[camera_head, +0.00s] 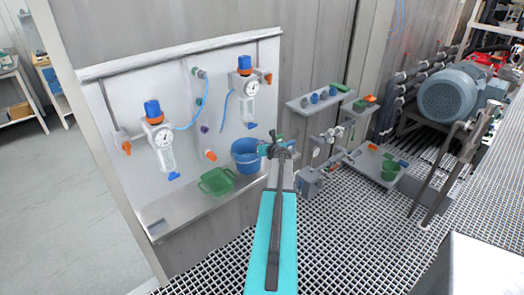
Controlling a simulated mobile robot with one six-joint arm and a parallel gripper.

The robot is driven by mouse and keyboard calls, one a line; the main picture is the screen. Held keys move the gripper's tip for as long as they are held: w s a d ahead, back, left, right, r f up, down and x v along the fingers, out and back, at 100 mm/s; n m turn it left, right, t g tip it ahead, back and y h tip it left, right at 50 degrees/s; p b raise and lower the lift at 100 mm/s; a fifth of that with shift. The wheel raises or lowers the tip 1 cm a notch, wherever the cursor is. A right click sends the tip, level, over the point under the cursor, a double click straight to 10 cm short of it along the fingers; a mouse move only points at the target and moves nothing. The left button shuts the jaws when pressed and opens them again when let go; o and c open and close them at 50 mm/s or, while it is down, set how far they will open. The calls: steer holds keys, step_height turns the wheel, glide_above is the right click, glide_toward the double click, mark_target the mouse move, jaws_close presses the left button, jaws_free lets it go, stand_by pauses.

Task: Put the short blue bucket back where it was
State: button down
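The short blue bucket (245,158) is upright at the right end of the shelf, in front of the pale wall panel. My gripper (266,150) is at the bucket's right rim, in front of it and overlapping it in the picture. The fingers are small here, and I cannot tell whether they are closed on the rim or only beside it. I also cannot tell whether the bucket's base rests on the shelf. My teal arm comes up from below and hides the area right of the bucket.
A green basket (217,181) stands on the shelf (165,218) left of the bucket. Two gauge units with blue caps (153,108) (245,65) hang on the panel above. Right of my arm are small shelves with parts (320,101), a green container (390,168) and a motor (448,95).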

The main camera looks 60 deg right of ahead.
steer(key=shift+f+p, duration=0.35)
steer(key=shift+f, duration=1.45)
steer(key=c, duration=2)
jaws_free()
steer(key=shift+s+a, duration=0.1)
steer(key=shift+b+v, duration=1.8)
steer(key=shift+v, duration=4.15)
steer(key=shift+o, duration=0.5)
